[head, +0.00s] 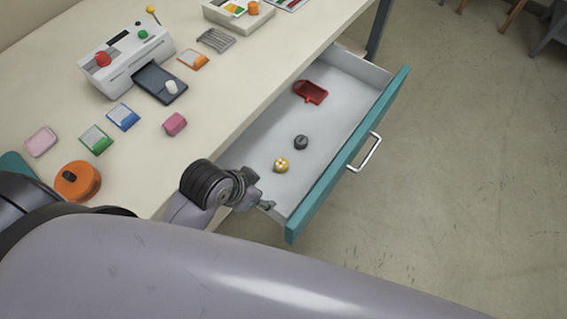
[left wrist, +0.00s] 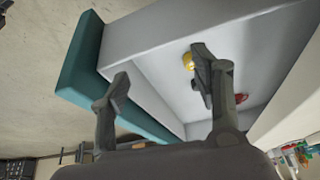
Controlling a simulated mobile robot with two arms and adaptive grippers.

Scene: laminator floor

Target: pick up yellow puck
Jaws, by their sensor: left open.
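The yellow puck (head: 281,165) lies on the floor of the open drawer, near its front end. It has pale marks on top. In the left wrist view the yellow puck (left wrist: 188,62) is beside one finger, which partly hides it. My left gripper (head: 263,204) is at the near end of the drawer, short of the puck. In the left wrist view my left gripper (left wrist: 160,72) has its fingers spread with nothing between them. My right gripper is not in view.
The drawer (head: 347,175) has a teal front and metal handle. It also holds a dark puck (head: 301,142) and a red tray-like item (head: 311,92). The table (head: 230,95) carries a white laminator (head: 128,60), cards and an orange round item (head: 78,181).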

